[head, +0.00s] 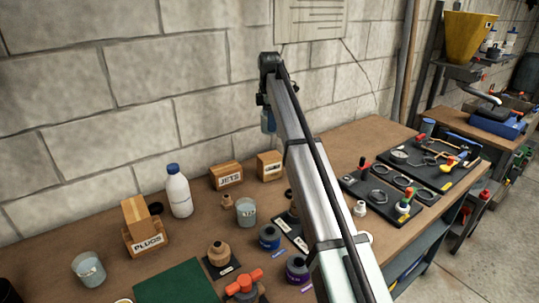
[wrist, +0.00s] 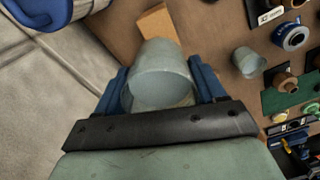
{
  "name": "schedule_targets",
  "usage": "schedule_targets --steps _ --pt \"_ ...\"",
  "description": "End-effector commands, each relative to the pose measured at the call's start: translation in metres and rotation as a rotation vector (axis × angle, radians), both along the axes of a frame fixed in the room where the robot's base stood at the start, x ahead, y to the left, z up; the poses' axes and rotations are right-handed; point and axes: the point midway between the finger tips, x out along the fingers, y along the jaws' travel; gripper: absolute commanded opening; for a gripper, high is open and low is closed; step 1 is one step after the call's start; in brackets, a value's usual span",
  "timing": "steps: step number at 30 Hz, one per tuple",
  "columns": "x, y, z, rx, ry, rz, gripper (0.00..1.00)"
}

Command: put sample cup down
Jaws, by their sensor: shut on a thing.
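The sample cup (wrist: 161,72), a grey-green open cup, sits between the two blue fingers of my gripper (wrist: 160,90) in the wrist view. The gripper is shut on it. Wooden-brown tabletop shows beyond the cup. In the head view my gripper (head: 268,121) hangs from the arm's end in front of the block wall, mostly hidden by the arm. I cannot make out the held cup there. A similar grey cup (head: 246,211) with a label stands on the workbench (head: 200,230). Another grey cup (head: 88,270) stands at the near left.
A white bottle (head: 179,191), a JETS box (head: 226,176) and a PLUGS box (head: 146,236) stand toward the wall. Dark pots (head: 269,238), a brown fitting (head: 218,254) and a green mat (head: 175,284) lie nearer. Black tool trays (head: 433,165) fill the right.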

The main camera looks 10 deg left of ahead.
Motion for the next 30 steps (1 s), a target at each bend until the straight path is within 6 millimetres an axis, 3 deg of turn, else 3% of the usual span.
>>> schedule_targets --steps 5,13,26,30 --pt "-0.001 0.000 -0.015 0.000 0.001 -0.014 0.33" --pt "-0.001 0.000 -0.056 0.000 0.001 -0.012 0.33" --pt "-0.001 0.000 -0.097 0.000 0.001 -0.011 0.33" --pt "0.000 0.000 -0.100 0.000 0.000 -0.011 0.33"
